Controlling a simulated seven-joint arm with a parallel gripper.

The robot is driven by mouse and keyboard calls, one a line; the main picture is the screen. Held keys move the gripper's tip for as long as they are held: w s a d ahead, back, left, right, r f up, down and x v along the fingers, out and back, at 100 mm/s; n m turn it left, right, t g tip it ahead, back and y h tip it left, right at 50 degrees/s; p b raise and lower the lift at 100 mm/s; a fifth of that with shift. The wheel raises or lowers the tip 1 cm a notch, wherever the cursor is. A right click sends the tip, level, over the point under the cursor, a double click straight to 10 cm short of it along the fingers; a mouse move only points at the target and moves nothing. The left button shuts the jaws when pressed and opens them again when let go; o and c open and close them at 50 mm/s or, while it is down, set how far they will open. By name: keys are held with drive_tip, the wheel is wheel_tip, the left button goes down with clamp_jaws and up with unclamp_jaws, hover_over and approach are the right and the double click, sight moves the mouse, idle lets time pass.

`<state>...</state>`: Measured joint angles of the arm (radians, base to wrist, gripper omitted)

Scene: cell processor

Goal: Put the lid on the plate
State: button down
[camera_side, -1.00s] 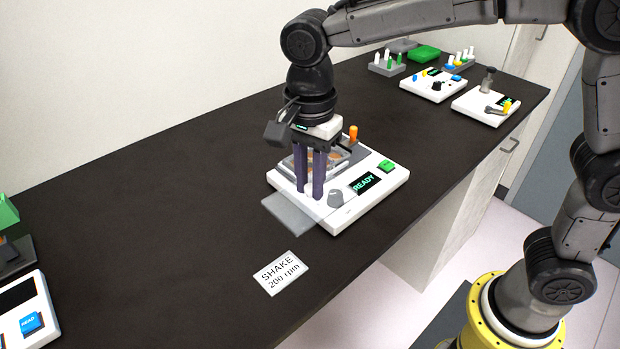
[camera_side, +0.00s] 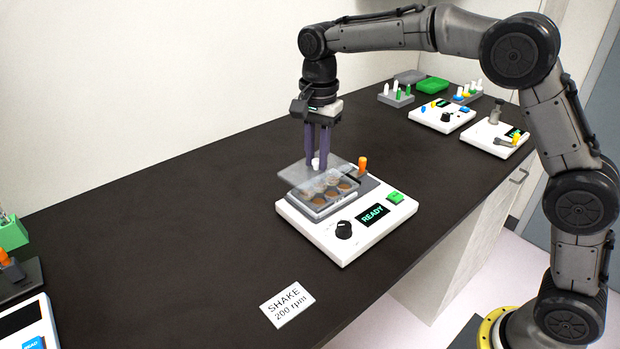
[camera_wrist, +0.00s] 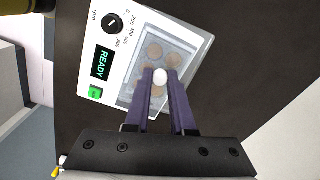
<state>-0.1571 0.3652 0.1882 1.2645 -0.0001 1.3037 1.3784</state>
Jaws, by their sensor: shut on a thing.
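The lid (camera_side: 294,174) is a flat, see-through sheet with a white knob (camera_side: 316,164) on top. My gripper (camera_side: 316,160) has its purple fingers shut on this knob, which also shows between the fingertips in the wrist view (camera_wrist: 160,77). The plate (camera_side: 322,209) has several round brown wells and sits on the white shaker (camera_side: 335,246). In the side view the lid hangs over the plate, shifted toward its back left and apparently a little above it. In the wrist view the wells (camera_wrist: 154,52) show through the lid; the exact gap cannot be told.
An orange peg (camera_side: 362,165) stands at the shaker's back, close to the lid's right side. The shaker has a black dial (camera_side: 344,230) and a READY screen (camera_side: 372,216). A SHAKE 200 rpm card (camera_side: 287,303) lies in front.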

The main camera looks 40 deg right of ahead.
sight(326, 171)
drive_tip(key=shift+m, duration=0.5)
drive_tip(key=d, duration=0.1)
drive_tip(key=d+f, duration=0.1)
drive_tip(key=w+d, duration=0.1)
drive_tip(key=d, duration=0.1)
drive_tip(key=shift+f, duration=0.2)
drive_tip(key=shift+f, duration=0.1)
drive_tip(key=shift+f, duration=2)
drive_tip(key=shift+f, duration=0.15)
drive_tip(key=shift+f, duration=0.2)
